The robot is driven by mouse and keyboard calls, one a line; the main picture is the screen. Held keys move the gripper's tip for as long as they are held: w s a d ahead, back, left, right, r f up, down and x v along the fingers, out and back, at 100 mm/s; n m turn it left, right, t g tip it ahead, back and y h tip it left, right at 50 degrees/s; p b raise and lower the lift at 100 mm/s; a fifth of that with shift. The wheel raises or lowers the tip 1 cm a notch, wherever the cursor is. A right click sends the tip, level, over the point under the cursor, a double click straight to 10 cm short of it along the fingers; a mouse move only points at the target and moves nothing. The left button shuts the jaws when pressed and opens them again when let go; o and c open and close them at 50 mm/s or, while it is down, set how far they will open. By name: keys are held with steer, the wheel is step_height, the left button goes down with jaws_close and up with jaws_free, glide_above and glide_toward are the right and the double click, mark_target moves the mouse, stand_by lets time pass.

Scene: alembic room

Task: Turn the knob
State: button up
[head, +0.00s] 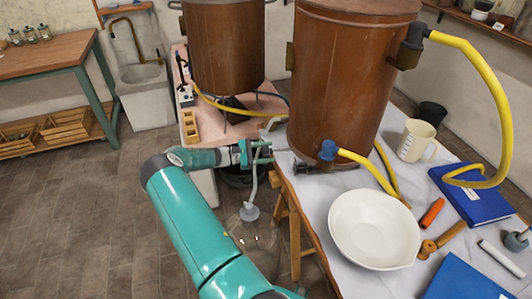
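A small dark fitting (302,168) sticks out low on the left side of the large copper vessel (340,85); it may be the knob, but it is too small to be sure. My gripper (270,153) is at the end of my teal arm, just left of the vessel's base and beside the table's left corner. It points right toward the vessel, with the fitting a little right of and below its fingertips. The fingers are small here, so their opening and any contact cannot be made out.
A white bowl (374,229), a beige jug (416,141), blue books (472,193) and an orange-handled tool (431,214) lie on the clothed table. Yellow hoses (490,80) join the vessel. A second copper vessel (226,50) stands behind. Open floor (80,220) lies left.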

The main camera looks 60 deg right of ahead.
steer(key=o, duration=0.4)
steer(key=v, duration=1.3)
steer(key=shift+w+a, duration=0.2)
steer(key=shift+w, duration=0.15)
